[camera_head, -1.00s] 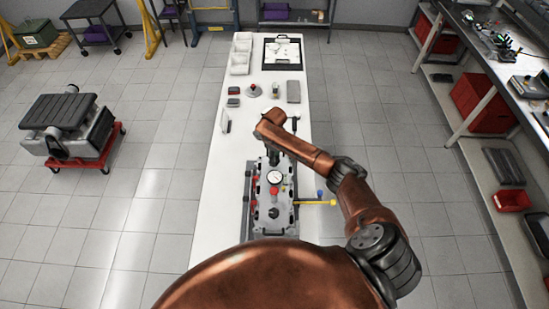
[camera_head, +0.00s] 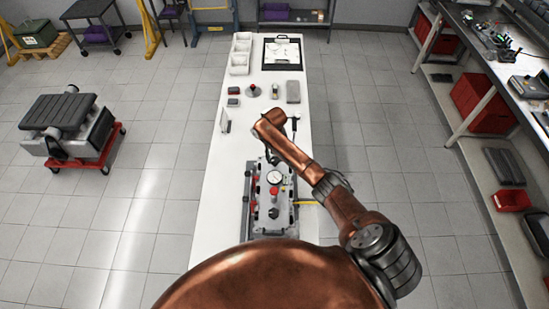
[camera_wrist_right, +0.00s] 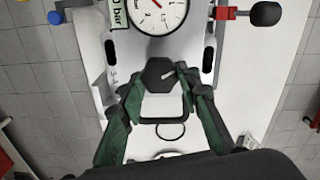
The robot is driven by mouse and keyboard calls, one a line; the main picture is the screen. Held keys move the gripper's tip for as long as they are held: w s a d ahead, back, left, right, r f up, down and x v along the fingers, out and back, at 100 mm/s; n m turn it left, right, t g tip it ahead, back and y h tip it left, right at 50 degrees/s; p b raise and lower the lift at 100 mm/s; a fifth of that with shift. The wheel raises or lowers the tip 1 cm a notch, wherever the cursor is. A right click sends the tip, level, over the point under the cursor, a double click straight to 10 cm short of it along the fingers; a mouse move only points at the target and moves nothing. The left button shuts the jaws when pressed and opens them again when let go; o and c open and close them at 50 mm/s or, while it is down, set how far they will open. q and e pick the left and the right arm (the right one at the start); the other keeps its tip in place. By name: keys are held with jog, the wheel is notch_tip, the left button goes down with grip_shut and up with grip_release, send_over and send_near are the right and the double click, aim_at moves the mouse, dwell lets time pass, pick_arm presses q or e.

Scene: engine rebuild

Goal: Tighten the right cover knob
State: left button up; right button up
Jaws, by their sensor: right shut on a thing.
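The engine block with its grey cover (camera_head: 257,218) stands on the near end of the white table in the head view. In the right wrist view a black hexagonal knob (camera_wrist_right: 158,75) with a white mark sits on the cover (camera_wrist_right: 160,47), below the dial gauge. My right gripper (camera_wrist_right: 160,88) is shut on this knob, with its green-sided fingers on either side of it. In the head view my right forearm and wrist hide the knob and most of the gripper. Another black knob (camera_head: 273,214) shows at the cover's near end. My left gripper is not in view.
The gauge (camera_wrist_right: 157,13) stands close to the held knob. A blue-ended lever (camera_wrist_right: 55,17) and a black-ended one (camera_wrist_right: 265,14) stick out at the sides. The white table (camera_head: 215,185) is clear left of the engine; small parts and white bins (camera_head: 240,55) lie farther back.

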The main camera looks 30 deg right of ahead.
aim_at(275, 159)
jog(key=m, duration=0.5)
jog(key=shift+m, duration=0.3)
dwell(0.4)
jog(key=o, duration=1.2)
jog(key=shift+c, duration=0.2)
jog(key=shift+r, duration=0.2)
notch_tip(275, 159, up, 12)
jog(key=shift+f, duration=0.15)
